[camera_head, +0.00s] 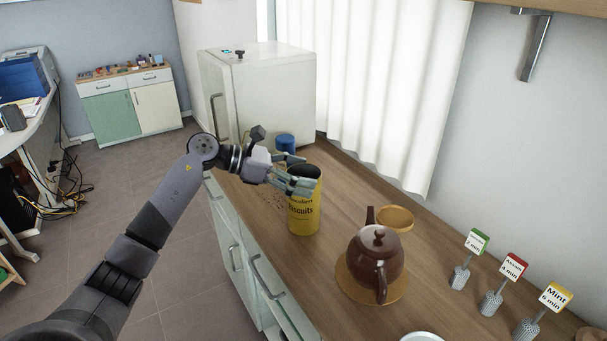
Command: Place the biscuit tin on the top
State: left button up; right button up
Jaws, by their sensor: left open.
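The biscuit tin (304,211) is a tall yellow cylinder with a dark top and lettering. It stands upright on the wooden counter (338,205), left of the teapot. My left gripper (302,173) is open, at the height of the tin's upper part. Its near finger overlaps the tin's upper left side in the picture; I cannot tell whether it touches. A white fridge-like cabinet (275,95) with a flat top stands behind the counter's far end. My right gripper is not in view.
A brown teapot (375,256) sits on a round wooden board, with a shallow wooden bowl (395,219) behind it. A blue can (285,143) stands behind my gripper. Several label holders (461,275) line the right side.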

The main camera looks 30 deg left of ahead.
pick_arm(q)
jog(key=b+v, duration=0.2)
jog(key=v, duration=0.9)
jog(key=shift+s+a, duration=0.2)
jog(key=shift+a, duration=0.05)
